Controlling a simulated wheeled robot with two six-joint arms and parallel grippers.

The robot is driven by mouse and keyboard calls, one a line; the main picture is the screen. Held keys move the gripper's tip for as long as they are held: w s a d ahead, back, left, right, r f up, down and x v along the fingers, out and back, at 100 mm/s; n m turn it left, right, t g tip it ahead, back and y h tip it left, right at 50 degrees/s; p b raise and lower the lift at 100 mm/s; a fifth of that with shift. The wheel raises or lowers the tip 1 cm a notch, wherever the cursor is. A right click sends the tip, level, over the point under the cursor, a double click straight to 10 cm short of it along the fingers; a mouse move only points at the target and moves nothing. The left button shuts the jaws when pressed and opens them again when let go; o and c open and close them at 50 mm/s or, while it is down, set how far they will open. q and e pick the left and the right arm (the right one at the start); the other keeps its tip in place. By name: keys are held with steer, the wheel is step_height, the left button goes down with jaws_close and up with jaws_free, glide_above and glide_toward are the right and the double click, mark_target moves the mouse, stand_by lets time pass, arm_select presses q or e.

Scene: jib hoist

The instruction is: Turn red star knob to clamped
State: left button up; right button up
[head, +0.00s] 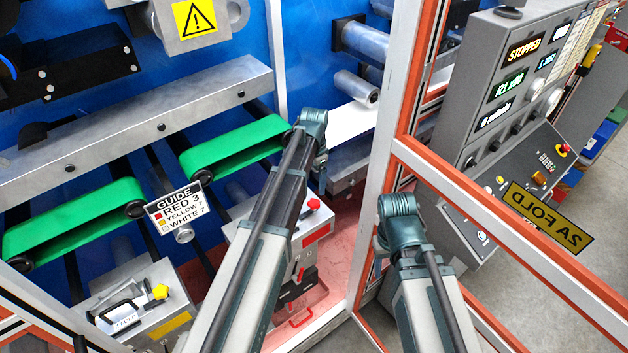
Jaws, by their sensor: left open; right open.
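The red star knob (314,204) sits on top of a light grey block (312,232) inside the machine frame, just right of my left arm. Its exact turn position is too small to read. My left arm rises from the bottom and ends in a teal joint above and beyond the knob in the picture; part of the block is hidden behind this arm. My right arm ends in a teal joint in front of the frame's right part. I cannot make out the fingers of either gripper. A guide sign (180,203) reads RED 3, YELLOW 7, WHITE 7.
A yellow star knob (160,291) is on another block at lower left. Green belts (232,146) run behind. A white and orange frame post (384,150) stands between my arms. The control panel (505,95) at right reads STOPPED. Grey floor is open at far right.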

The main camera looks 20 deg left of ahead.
arm_select(q)
step_height(320, 180, up, 5)
steer(key=p, duration=0.3)
steer(key=shift+f+p, duration=0.1)
steer(key=shift+p, duration=0.3)
steer(key=shift+f, duration=0.1)
steer(key=s+d+f+n+b, duration=0.1)
steer(key=s+d+f+b, duration=0.3)
steer(key=s+f+b, duration=0.2)
steer(key=s+d+f+n+b, duration=0.1)
steer(key=s+d+f+b, duration=0.4)
steer(key=s, duration=0.5)
steer(key=s+d+f+n+y+b, duration=0.1)
steer(key=s+d+f+b, duration=0.3)
steer(key=s+f+b, duration=0.4)
steer(key=shift+s+d+f+n+b, duration=0.2)
steer(key=shift+f+n+b, duration=0.35)
steer(key=shift+b, duration=0.25)
steer(key=shift+a, duration=0.1)
